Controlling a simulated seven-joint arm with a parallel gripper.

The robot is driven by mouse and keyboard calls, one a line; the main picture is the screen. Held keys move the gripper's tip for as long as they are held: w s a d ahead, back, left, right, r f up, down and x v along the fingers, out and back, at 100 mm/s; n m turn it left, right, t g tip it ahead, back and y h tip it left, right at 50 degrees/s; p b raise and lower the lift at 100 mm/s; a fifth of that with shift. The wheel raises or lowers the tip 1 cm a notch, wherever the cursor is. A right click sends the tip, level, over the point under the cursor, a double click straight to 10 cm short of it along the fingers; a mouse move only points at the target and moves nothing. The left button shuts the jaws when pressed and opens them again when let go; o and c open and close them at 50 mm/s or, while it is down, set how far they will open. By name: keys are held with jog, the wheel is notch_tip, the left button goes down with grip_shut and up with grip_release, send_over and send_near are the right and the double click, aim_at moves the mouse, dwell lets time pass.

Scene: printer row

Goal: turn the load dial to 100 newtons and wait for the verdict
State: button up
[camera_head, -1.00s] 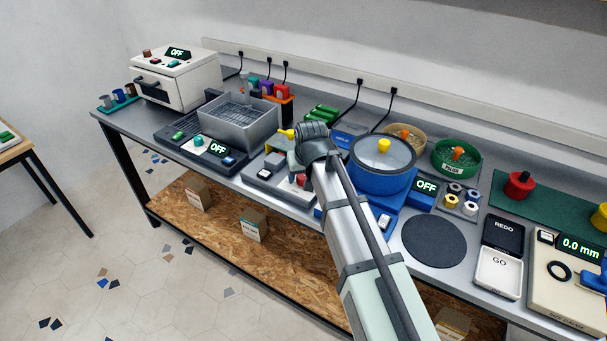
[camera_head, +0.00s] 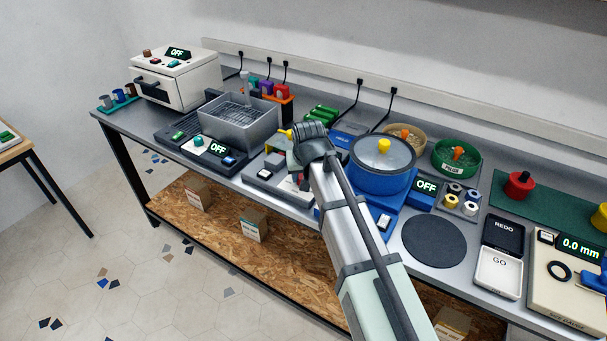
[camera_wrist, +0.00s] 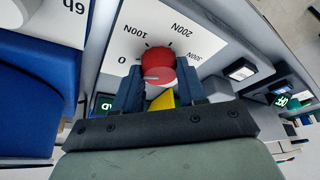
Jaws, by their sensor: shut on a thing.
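The red load dial (camera_wrist: 160,66) sits on a white scale plate (camera_wrist: 113,42) marked 0, 100N, 200N and 300N, upside down in the wrist view. My gripper (camera_wrist: 161,84) is shut on the dial, with one dark finger on each side. The dial's white pointer line points left in the wrist view, toward the 0 side of the scale; its exact reading is hard to tell. In the head view my gripper is over the grey tester (camera_head: 263,177), and the dial is mostly hidden by my wrist.
A blue pot-like machine (camera_head: 381,172) with a yellow knob stands close to the right of my arm. A grey basket (camera_head: 238,121) stands to the left. A round dark pad (camera_head: 434,242) and the GO and REDO trays (camera_head: 497,272) lie farther right.

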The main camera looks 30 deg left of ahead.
jog(key=m+h, duration=0.1)
jog(key=m, duration=0.2)
jog(key=m+t+h, duration=0.1)
jog(key=m, duration=0.1)
jog(key=shift+a+m, duration=0.2)
jog(key=shift+m, duration=0.2)
jog(key=m+h, duration=0.1)
jog(key=m, duration=0.4)
jog(key=shift+a+h, duration=0.1)
jog(key=shift+h, duration=0.3)
jog(key=o, duration=1)
jog(key=shift+o, duration=0.2)
jog(key=v, duration=1.4)
jog(key=shift+a+f, duration=0.15)
